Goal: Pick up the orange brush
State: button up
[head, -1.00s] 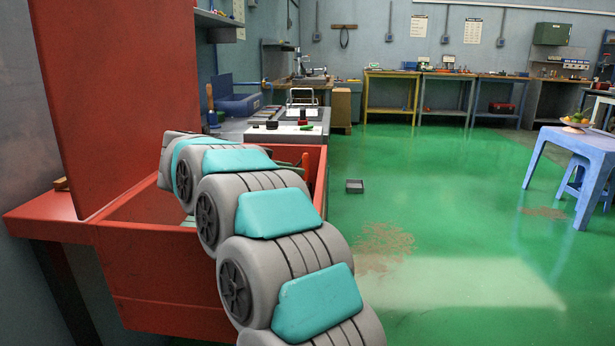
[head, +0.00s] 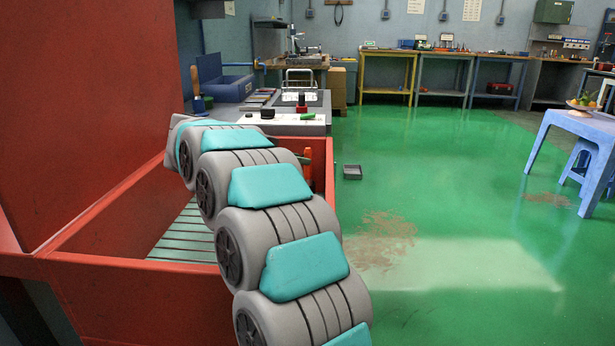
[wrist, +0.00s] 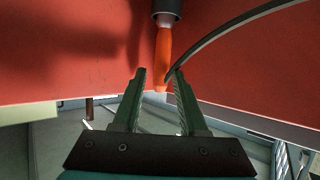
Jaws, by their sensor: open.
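In the wrist view an orange, tapered piece (wrist: 163,48), which looks like the orange brush, hangs from a dark cylindrical end at the top edge. In the head view my arm reaches into the red cart and hides my gripper. A small orange-red thing (head: 308,160) shows at the cart's right side; I cannot tell if it is the brush.
A thin dark curved hose (wrist: 230,27) crosses in front of the red wall near the right fingertip. The red basin (head: 90,240) has a slatted floor (head: 185,235) and a tall red panel (head: 90,110).

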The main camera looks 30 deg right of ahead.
aim_at(308, 178)
jog(key=shift+x, duration=2.45)
jog(key=shift+w+a+f, duration=0.1)
jog(key=shift+w+f, duration=0.05)
jog(key=shift+c, duration=0.2)
grip_shut()
